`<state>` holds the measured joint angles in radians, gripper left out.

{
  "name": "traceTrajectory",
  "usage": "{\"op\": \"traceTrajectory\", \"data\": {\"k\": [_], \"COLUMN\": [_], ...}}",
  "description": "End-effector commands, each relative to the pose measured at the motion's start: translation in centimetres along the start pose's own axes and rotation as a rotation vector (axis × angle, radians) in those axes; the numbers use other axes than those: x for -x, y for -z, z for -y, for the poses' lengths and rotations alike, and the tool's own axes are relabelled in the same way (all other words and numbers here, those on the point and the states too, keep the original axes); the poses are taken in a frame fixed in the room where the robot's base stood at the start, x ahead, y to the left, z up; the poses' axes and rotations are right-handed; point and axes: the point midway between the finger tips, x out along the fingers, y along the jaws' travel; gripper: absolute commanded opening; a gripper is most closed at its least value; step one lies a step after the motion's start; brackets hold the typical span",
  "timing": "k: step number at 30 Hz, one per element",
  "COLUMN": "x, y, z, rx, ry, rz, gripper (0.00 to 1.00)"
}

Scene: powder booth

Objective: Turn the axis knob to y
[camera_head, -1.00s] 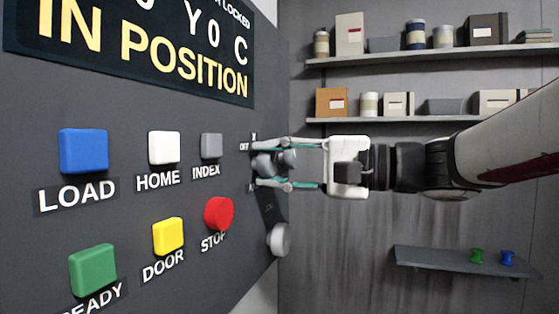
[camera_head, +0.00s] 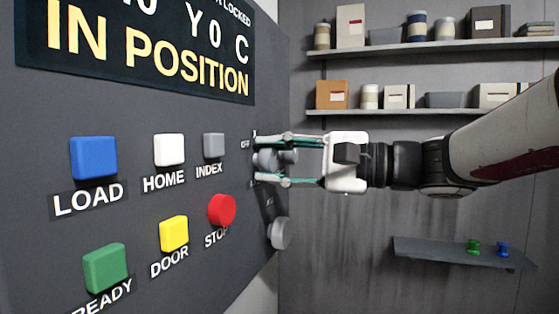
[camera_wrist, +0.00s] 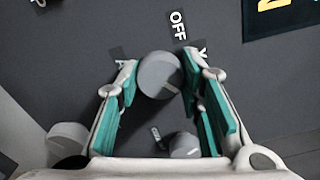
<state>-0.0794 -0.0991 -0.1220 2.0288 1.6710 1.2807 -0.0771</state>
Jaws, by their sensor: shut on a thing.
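The axis knob, a round grey knob (camera_wrist: 158,75), stands on the dark panel (camera_wrist: 60,75) between my two fingers in the wrist view. An OFF label (camera_wrist: 177,25) lies just above it there, with an axis letter (camera_wrist: 203,50) to the right and another small label (camera_wrist: 118,52) to the left, mostly unreadable. My gripper (camera_wrist: 160,95) is shut on the knob, with teal pads on either side. In the head view my gripper (camera_head: 275,160) reaches the panel from the right, and its fingers partly hide the knob (camera_head: 266,160). The knob's pointer direction is unclear.
Another grey knob (camera_head: 279,234) sticks out below my gripper. The red STOP button (camera_head: 221,210) and grey INDEX button (camera_head: 213,146) are close on the left. Grey round parts (camera_wrist: 184,145) and (camera_wrist: 68,135) lie low in the wrist view. A shelf (camera_head: 460,252) is at lower right.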

Motion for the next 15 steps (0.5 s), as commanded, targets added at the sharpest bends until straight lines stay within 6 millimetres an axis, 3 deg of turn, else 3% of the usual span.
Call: {"op": "traceTrajectory", "data": {"k": [2, 3, 5, 15], "x": [0.03, 0.03, 0.02, 0.17], "y": [0.10, 0.10, 0.10, 0.05], "z": [-0.17, -0.17, -0.15, -0.04], "rx": [-0.003, -0.003, -0.002, 0.000], "ry": [-0.003, -0.003, -0.003, -0.001], "rz": [-0.002, -0.002, -0.002, -0.001], "gripper": [0.06, 0.43, 0.54, 0.54]}}
